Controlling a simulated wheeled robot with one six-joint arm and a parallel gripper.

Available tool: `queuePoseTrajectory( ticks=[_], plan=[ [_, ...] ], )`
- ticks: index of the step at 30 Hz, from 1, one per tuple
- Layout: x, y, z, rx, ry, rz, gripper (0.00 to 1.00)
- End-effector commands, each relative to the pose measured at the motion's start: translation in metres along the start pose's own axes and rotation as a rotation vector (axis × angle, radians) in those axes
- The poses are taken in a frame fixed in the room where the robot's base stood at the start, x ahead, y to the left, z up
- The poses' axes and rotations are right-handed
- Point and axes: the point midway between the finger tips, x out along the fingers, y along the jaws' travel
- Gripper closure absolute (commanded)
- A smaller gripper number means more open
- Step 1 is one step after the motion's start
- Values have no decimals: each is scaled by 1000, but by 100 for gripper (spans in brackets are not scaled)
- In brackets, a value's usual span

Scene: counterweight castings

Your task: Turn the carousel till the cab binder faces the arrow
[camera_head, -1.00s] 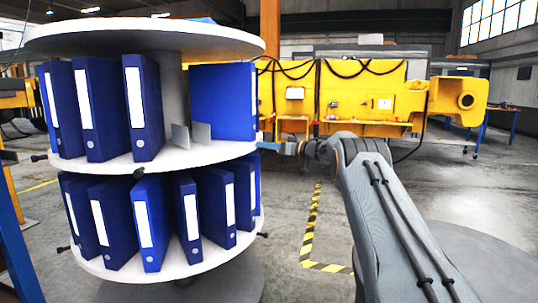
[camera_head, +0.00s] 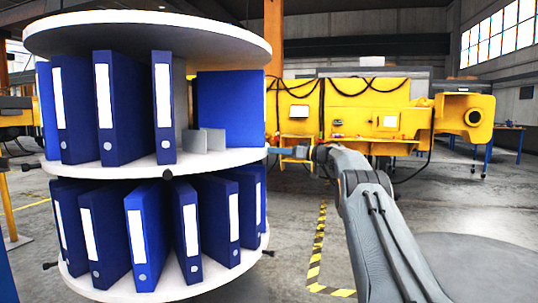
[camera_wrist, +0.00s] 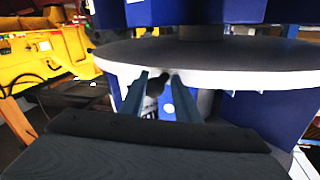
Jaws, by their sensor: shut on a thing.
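The carousel is a white two-tier drum with a round top (camera_head: 150,38). Its upper shelf (camera_head: 120,178) and lower shelf (camera_head: 130,290) hold blue binders with white spine labels. The labels are too small to read, so I cannot tell which is the cab binder. An upright blue binder (camera_head: 165,110) stands at the front of the upper tier. The arrow is not visible. My gripper (camera_head: 273,151) is at the right rim of the upper shelf. In the wrist view its fingers (camera_wrist: 160,82) are shut on a dark rim knob (camera_wrist: 155,86) below the shelf edge (camera_wrist: 200,66).
Another dark knob (camera_head: 168,174) sticks out at the front of the upper rim, and one sits on the lower rim (camera_head: 268,253). Grey bookends (camera_head: 205,140) stand on the upper shelf. A yellow machine frame (camera_head: 350,105) stands behind. Striped floor tape (camera_head: 317,245) runs to the right.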

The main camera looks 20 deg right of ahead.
Motion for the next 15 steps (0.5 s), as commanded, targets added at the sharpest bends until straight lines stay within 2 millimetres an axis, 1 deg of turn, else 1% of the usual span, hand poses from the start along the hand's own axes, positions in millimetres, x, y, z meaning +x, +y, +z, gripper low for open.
queuePoseTrajectory(
  ticks=[3, 4, 5, 15],
  plan=[
    [-4, 4, 0, 0, 0, 8, 100],
    [-4, 4, 0, 0, 0, 8, 68],
    [-5, 4, 0, 0, -1, 8, 63],
    [2, -2, 1, 0, -1, -2, 63]
  ],
)
